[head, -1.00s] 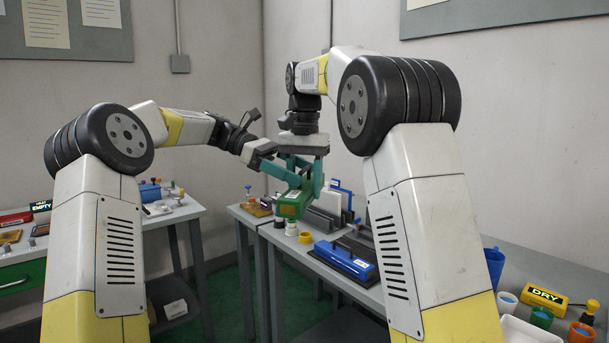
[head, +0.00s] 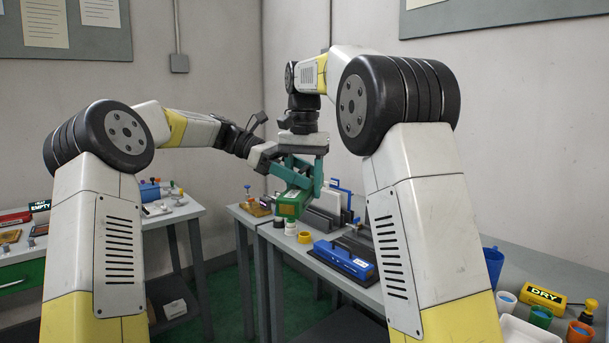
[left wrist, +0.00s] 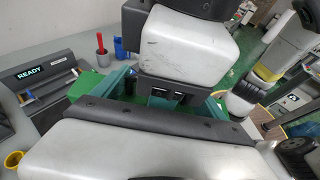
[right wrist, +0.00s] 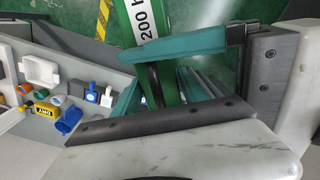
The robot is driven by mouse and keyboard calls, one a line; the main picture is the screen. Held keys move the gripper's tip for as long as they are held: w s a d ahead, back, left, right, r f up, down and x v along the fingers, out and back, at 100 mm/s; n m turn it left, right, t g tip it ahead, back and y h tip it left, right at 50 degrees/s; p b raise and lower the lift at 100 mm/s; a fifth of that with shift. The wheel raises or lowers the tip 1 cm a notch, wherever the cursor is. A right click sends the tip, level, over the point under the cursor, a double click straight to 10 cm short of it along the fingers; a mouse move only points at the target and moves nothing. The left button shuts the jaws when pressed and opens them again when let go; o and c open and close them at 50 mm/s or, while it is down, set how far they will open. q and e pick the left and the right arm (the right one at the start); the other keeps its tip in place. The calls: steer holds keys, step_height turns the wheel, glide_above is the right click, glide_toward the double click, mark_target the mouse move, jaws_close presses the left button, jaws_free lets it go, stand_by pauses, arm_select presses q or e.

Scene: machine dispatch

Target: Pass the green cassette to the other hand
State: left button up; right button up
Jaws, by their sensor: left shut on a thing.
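The green cassette (head: 293,203) hangs in the air above the front edge of the right-hand bench in the head view. Its labelled face, reading "200", shows in the right wrist view (right wrist: 143,22). My left gripper (head: 298,184) reaches in from the left and is shut on the cassette. My right gripper (head: 306,178) points down from above at the same place, its teal fingers crossing in view with the left ones. Whether its fingers press on the cassette is hidden by this overlap.
Another bench with an "EMPTY" display (head: 40,205) stands left. Both grippers are very close together.

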mark_target(305, 167)
steer(key=o, duration=0.3)
step_height(305, 167, up, 7)
steer(key=shift+d+r, duration=0.1)
steer(key=shift+r, duration=0.1)
steer(key=s+d+f+n+t+y, duration=0.1)
steer(key=s+d+f+t+y, duration=0.1)
steer(key=s+d, duration=0.7)
steer(key=s+d+f+n+t, duration=0.2)
steer(key=s+f+n+t, duration=0.1)
steer(key=s+f, duration=1.1)
steer(key=s+t, duration=0.1)
steer(key=s, duration=0.2)
